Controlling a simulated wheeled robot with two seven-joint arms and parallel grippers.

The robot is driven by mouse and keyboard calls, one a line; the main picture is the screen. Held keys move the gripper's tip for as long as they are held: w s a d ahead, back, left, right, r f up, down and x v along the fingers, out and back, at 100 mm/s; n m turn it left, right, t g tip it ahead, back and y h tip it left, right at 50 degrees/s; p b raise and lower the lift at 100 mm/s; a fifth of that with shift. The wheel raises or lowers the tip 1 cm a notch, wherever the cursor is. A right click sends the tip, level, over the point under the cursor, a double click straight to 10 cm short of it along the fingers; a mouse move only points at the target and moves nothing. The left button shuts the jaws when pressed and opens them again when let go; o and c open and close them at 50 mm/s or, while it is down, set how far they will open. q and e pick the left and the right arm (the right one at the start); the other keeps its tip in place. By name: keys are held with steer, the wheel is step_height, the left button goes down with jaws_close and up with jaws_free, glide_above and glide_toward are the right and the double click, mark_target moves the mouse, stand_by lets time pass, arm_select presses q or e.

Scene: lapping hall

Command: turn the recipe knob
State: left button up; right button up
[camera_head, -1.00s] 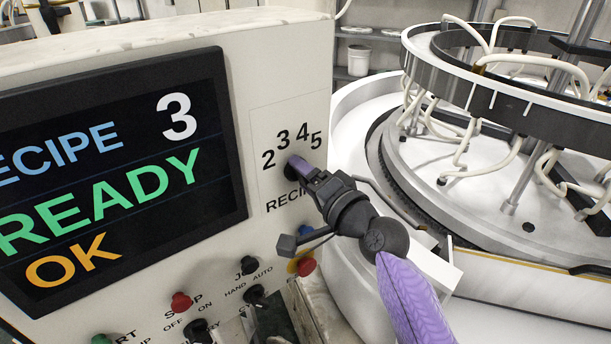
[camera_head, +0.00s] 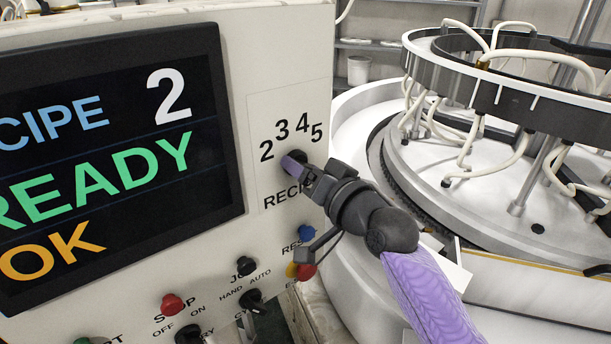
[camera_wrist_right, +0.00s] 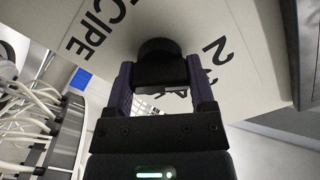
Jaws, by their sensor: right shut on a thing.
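The recipe knob (camera_wrist_right: 160,65) is black and sits on the pale control panel (camera_head: 235,260) under the numbers 2, 3, 4 and 5. In the head view it is mostly hidden by my right gripper (camera_head: 297,165). In the right wrist view my right gripper (camera_wrist_right: 160,85) has one finger on each side of the knob and is shut on it. The screen (camera_head: 110,150) shows recipe 2, READY in green and OK in orange. My left gripper is not in view.
Below the knob are a blue reset button (camera_head: 306,233), a red button with a yellow surround (camera_head: 305,270), a red stop button (camera_head: 172,305) and black selectors. A round lapping machine (camera_head: 480,210) with white hoses stands to the right.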

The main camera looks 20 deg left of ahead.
steer(key=shift+f+n, duration=0.1)
steer(key=shift+n, duration=0.5)
steer(key=o, duration=1.2)
steer(key=b+v, duration=0.2)
steer(key=v, duration=0.8)
